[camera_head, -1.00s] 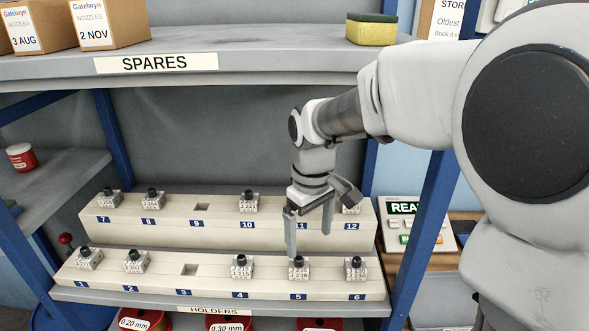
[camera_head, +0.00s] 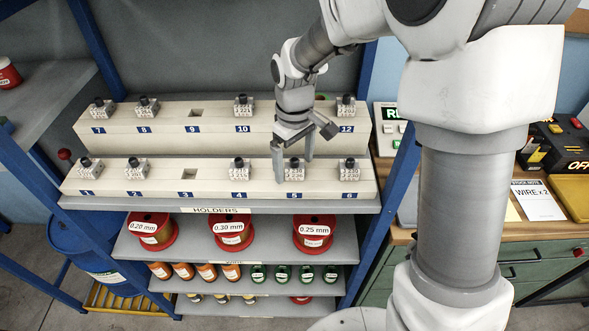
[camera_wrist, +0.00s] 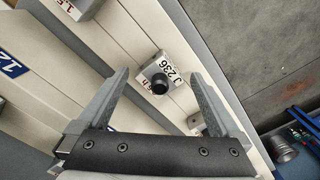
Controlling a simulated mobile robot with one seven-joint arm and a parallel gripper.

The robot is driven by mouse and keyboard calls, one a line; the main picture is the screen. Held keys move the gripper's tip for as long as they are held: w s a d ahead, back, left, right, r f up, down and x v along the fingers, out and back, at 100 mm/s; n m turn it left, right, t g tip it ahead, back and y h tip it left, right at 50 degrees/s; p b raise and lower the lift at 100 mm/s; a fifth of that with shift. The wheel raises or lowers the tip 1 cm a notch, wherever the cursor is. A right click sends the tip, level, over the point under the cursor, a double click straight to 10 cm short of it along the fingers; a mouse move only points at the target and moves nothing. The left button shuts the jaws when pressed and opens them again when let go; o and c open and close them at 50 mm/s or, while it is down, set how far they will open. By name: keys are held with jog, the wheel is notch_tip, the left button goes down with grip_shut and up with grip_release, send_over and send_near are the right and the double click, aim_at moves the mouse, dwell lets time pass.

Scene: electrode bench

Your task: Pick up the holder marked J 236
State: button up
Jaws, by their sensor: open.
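The holder marked J 236 (camera_wrist: 162,71) is a small white block with a round black knob, centred in the wrist view with its printed label facing up. In the head view it is the holder (camera_head: 295,173) at place 5 of the front row. My gripper (camera_head: 294,170) is open, pointing down around this holder, one finger on each side. In the wrist view the gripper (camera_wrist: 158,76) fingers stand apart from the block with gaps. The exact fingertip height beside it is hard to tell.
Holders at place 4 (camera_head: 239,169) and place 6 (camera_head: 349,170) flank it. The raised back rack (camera_head: 220,128) stands behind; my gripper hides place 11. Places 3 and 9 are empty. A blue shelf post (camera_head: 398,165) rises at right. Wire spools (camera_head: 313,233) sit below.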

aim_at(295, 161)
grip_shut()
dwell(0.4)
jog(key=shift+r, duration=0.2)
jog(key=shift+r, duration=0.25)
jog(key=r, duration=0.3)
jog(key=shift+s+d+r, duration=0.1)
jog(key=shift+s+r, duration=0.15)
jog(key=shift+r, duration=0.1)
jog(key=s+d+r, duration=0.1)
jog(key=s+r, duration=0.2)
jog(key=s, duration=0.2)
jog(key=s+d+r+b, duration=0.1)
jog(key=s+r, duration=0.2)
jog(key=s, duration=0.3)
jog(key=shift+d+r, duration=0.2)
jog(key=shift+r, duration=0.05)
jog(key=shift+w, duration=0.1)
